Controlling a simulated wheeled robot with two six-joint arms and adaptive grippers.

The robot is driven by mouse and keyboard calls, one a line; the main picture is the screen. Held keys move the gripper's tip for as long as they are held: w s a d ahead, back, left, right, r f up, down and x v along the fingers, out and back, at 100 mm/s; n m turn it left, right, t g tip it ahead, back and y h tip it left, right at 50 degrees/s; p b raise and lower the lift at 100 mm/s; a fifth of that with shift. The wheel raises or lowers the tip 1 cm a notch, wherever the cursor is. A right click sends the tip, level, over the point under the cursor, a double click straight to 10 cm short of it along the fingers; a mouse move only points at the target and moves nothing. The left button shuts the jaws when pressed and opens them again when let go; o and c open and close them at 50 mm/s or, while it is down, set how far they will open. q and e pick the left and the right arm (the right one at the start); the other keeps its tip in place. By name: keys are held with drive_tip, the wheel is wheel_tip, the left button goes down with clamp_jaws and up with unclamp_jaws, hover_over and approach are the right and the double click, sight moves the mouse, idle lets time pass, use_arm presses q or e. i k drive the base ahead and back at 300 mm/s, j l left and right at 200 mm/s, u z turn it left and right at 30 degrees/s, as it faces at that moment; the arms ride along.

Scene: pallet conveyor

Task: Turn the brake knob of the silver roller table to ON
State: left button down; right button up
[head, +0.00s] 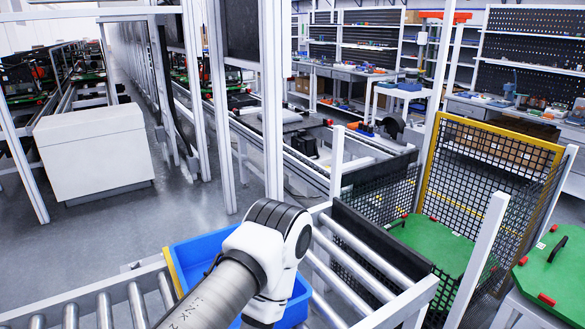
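A silver roller table with a light frame runs along the bottom left, with bare rollers (137,305) showing. Another run of silver rollers (352,262) lies right of centre, with a dark panel (380,238) along its far side. I cannot tell whether both runs belong to the same table. No brake knob can be made out in the head view. One of my arms reaches up from the bottom edge, bends at a white and black joint, and goes down again out of the picture. It hides part of the rollers. Neither gripper is in view.
A blue bin (200,249) stands between the roller runs, partly behind my arm. Right of the rollers are a yellow-framed mesh guard (505,150) and green boards (445,247), (558,262). A white cabinet (95,150) stands at the left, with open grey floor before it.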

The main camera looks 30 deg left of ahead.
sight(136, 265)
drive_tip(key=i+l+u, duration=0.2)
drive_tip(key=u, duration=0.2)
drive_tip(key=i+l+u, duration=0.15)
drive_tip(key=u, duration=1.55)
